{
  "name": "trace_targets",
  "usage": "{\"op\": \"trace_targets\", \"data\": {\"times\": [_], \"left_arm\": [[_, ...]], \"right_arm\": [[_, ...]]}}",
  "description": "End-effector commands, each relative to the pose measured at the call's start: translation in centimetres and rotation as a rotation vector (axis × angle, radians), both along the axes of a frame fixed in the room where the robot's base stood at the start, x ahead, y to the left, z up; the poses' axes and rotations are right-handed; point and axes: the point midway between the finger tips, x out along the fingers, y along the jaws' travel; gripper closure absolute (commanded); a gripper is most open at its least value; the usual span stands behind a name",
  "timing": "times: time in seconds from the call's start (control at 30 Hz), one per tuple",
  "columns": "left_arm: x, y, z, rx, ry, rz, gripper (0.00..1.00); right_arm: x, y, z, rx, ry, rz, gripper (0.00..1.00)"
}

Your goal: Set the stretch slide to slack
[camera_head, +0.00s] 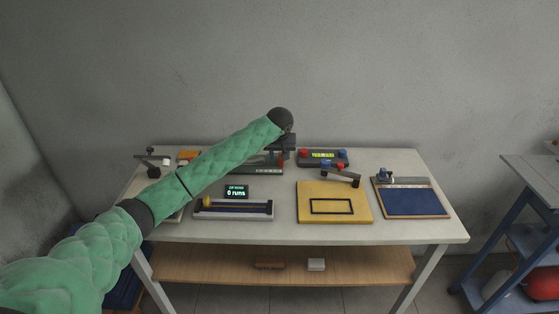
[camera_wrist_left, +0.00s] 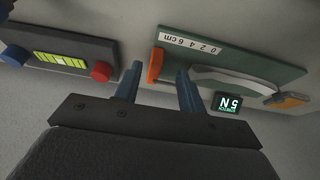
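My left gripper (camera_head: 284,152) is over the back middle of the table, at the right end of a green board (camera_head: 258,169). The left wrist view shows its two blue-grey fingers (camera_wrist_left: 159,74) apart. The orange-red slide (camera_wrist_left: 155,64) stands at one end of the green board (camera_wrist_left: 222,57), between the fingertips in that picture; I cannot tell whether they touch it. A cm scale (camera_wrist_left: 190,44) runs along the board beside a pale strip (camera_wrist_left: 243,82). A small display (camera_wrist_left: 228,103) shows 5 N, upside down. My right gripper is in neither view.
A panel (camera_head: 322,157) with a lit screen and red and blue buttons stands just right of the gripper. An orange block (camera_head: 188,155) sits at back left.

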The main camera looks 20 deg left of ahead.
Motion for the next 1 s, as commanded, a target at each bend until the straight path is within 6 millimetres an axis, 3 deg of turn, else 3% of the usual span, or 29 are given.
{"op": "trace_targets", "data": {"times": [0.4,0.77,0.97,1.0], "left_arm": [[1.8,0.4,-4.4,-0.001,0.0,-0.001,0.6],[2.0,0.5,-4.8,0.0,-0.001,-0.001,0.6],[1.9,0.5,-4.8,0.0,-0.001,-0.001,0.99],[2.0,0.5,-4.8,0.0,-0.001,-0.001,1.0]], "right_arm": [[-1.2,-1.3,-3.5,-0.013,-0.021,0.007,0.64],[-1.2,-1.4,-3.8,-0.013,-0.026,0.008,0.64],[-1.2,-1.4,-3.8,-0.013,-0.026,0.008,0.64],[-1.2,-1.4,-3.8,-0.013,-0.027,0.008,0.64]]}}
